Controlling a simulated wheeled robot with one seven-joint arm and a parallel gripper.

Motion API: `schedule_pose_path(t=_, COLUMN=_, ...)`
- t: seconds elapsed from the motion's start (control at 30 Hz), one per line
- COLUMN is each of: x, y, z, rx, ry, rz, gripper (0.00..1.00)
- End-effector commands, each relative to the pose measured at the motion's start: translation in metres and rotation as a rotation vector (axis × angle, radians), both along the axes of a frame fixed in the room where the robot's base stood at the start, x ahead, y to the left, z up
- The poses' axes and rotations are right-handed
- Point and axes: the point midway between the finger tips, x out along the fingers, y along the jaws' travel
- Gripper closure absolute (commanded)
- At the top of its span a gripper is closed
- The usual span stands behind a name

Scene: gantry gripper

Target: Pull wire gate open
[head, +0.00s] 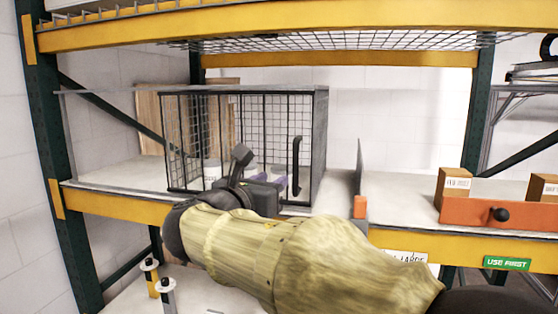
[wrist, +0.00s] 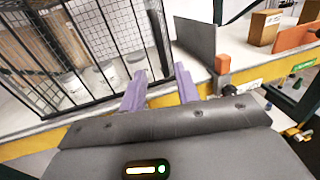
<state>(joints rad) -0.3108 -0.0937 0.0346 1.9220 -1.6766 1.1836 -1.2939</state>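The wire gate (head: 215,140) is a black-framed mesh panel on the front of a cage on the middle shelf. It looks shut, flush with the cage front. Its black upright handle (head: 296,165) is at the gate's right side. My gripper (head: 265,174) is in front of the gate's lower part, left of the handle. In the wrist view, the two purple fingers of my gripper (wrist: 160,87) are apart with nothing between them. The gate (wrist: 75,60) fills the left of that view. The handle cannot be told clearly from the frame bars there.
Pale containers (wrist: 72,85) stand inside the cage. A grey upright divider (head: 358,175) with an orange foot is right of the cage. An orange bin (head: 480,215) with cardboard boxes is farther right. The yellow shelf beam (head: 115,205) runs below the cage.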

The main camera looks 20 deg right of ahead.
Motion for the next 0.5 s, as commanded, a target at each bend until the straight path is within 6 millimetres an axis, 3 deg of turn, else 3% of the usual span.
schedule_pose_path(t=0.5, x=0.063, y=-0.069, z=0.003, rx=-0.001, ry=0.004, rz=-0.004, gripper=0.68)
